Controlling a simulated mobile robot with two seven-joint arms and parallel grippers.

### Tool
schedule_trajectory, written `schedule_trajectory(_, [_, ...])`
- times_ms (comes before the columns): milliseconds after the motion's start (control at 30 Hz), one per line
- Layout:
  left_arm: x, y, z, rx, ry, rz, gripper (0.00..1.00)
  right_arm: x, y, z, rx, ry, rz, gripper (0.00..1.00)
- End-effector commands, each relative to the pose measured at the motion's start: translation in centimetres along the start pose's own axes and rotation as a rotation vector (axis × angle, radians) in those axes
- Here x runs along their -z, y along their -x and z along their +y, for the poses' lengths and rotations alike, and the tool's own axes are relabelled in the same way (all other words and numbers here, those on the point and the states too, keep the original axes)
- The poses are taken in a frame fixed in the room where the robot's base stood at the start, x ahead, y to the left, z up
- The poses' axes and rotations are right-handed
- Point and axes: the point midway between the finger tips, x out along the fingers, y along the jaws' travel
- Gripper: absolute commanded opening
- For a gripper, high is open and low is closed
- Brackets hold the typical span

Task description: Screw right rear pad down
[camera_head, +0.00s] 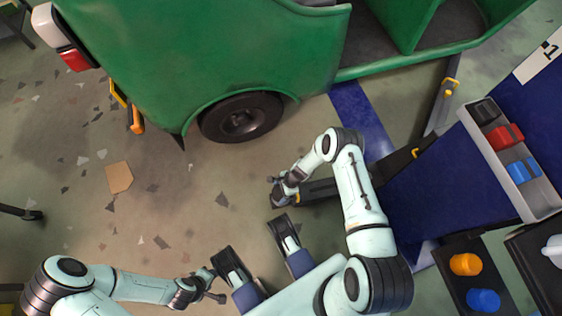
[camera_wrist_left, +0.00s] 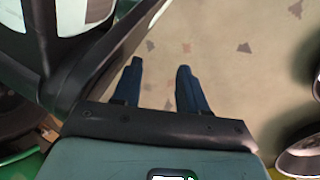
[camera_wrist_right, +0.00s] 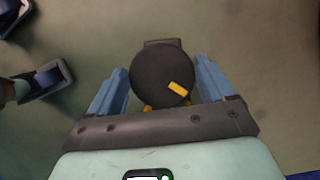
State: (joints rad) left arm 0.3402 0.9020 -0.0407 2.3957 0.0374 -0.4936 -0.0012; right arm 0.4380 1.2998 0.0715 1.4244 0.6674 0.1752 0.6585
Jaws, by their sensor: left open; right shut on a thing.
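The right rear pad is a round black disc (camera_wrist_right: 160,75) with a yellow mark, seen from above in the right wrist view. It sits between the two blue fingers of my right gripper (camera_wrist_right: 165,88), which is shut on it. In the head view my right gripper (camera_head: 277,192) is at the free end of a dark lift arm (camera_head: 325,190), low over the floor; it hides much of the pad there. My left gripper (camera_head: 214,293) is open and empty at lower left; its fingers (camera_wrist_left: 160,85) stand apart over bare floor in the left wrist view.
A green rickshaw (camera_head: 210,50) stands ahead, its rear wheel (camera_head: 240,117) beyond the pad. Another lift arm (camera_head: 440,100) lies at upper right. A tray (camera_head: 538,205) with coloured items and a panel with orange (camera_head: 465,264) and blue (camera_head: 483,299) knobs are at right. Floor at left is mostly clear.

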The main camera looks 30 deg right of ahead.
Motion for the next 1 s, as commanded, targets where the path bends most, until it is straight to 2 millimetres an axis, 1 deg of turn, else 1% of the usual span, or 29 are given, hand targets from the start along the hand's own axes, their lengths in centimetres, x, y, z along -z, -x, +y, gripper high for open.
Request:
schedule_trajectory(33, [0.6, 0.7, 0.5, -0.010, -0.006, 0.021, 0.43, -0.1, 0.3, 0.0, 0.018, -0.048, -0.004, 0.52])
schedule_trajectory(267, [3.2, 3.3, 2.9, -0.054, -0.032, 0.119, 0.43, -0.2, 0.4, 0.0, 0.102, -0.251, -0.005, 0.52])
schedule_trajectory(467, [5.8, 6.3, 5.5, -0.100, -0.056, 0.221, 0.43, -0.2, 0.4, 0.0, 0.172, -0.422, -0.006, 0.51])
schedule_trajectory(600, [2.9, 7.2, 5.4, -0.096, -0.062, 0.141, 0.43, -0.3, 0.4, 0.0, 0.217, -0.528, -0.006, 0.51])
schedule_trajectory(800, [0.6, 8.4, 5.7, -0.098, -0.070, 0.077, 0.43, -0.2, 0.3, -0.1, 0.267, -0.647, -0.006, 0.51])
schedule_trajectory(1000, [-0.8, 9.2, 5.8, -0.098, -0.075, 0.035, 0.43, -0.2, 0.2, -0.1, 0.300, -0.722, -0.005, 0.51])
